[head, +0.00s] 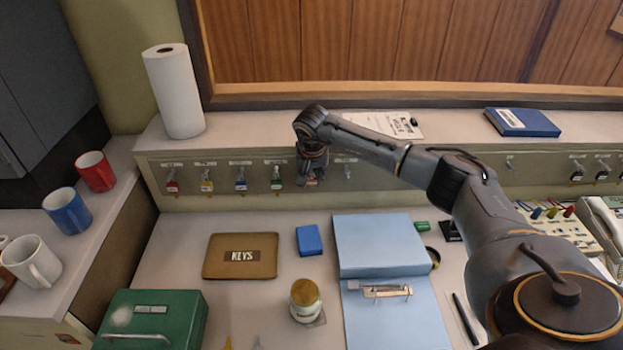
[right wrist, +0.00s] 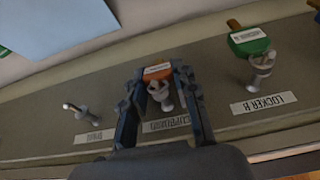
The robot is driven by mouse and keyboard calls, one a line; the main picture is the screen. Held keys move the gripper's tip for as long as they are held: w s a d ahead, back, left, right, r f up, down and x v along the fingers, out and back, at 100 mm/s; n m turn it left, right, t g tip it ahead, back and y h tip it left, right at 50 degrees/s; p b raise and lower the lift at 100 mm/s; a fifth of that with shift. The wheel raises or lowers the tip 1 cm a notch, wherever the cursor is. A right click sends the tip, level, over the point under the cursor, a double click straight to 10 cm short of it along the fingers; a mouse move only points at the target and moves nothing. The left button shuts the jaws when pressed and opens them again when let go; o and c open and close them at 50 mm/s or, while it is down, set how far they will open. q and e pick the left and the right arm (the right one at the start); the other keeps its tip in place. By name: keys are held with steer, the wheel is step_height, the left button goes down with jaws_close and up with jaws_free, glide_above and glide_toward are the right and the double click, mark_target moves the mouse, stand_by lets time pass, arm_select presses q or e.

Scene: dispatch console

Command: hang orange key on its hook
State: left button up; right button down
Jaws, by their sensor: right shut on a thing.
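The orange key (right wrist: 157,72) shows its orange tag with a white label in the right wrist view, between the fingers of my right gripper (right wrist: 160,82). The gripper is shut on it. A pale hook (right wrist: 161,97) stands at the tag, above an upside-down label strip. I cannot tell whether the key hangs on the hook or only sits against it. In the head view my right gripper (head: 312,178) is at the key rail (head: 400,190), right of the green key (head: 276,183), and mostly hides the orange key. My left gripper is not in view.
The green key (right wrist: 250,42) hangs close on one side; a bare hook (right wrist: 75,108) is on the other. Red (head: 172,185), yellow (head: 207,185) and blue (head: 240,184) keys hang further left. A KEYS tray (head: 215,270) and blue binder (head: 375,245) lie below.

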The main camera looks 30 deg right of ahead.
steer(key=shift+w+d+r, duration=0.25)
steer(key=shift+w+r, duration=0.05)
steer(key=shift+r, duration=0.05)
steer(key=c, duration=1.1)
jaws_free()
steer(key=shift+f, duration=0.1)
steer(key=shift+o, duration=0.7)
steer(key=shift+w+d+f, duration=0.1)
steer(key=shift+f, duration=0.05)
steer(key=shift+f, duration=0.2)
steer(key=shift+p+v, duration=2.4)
steer(key=shift+v, duration=0.7)
steer(key=shift+f, duration=0.1)
steer(key=shift+s+f, duration=0.1)
steer(key=shift+s, duration=0.1)
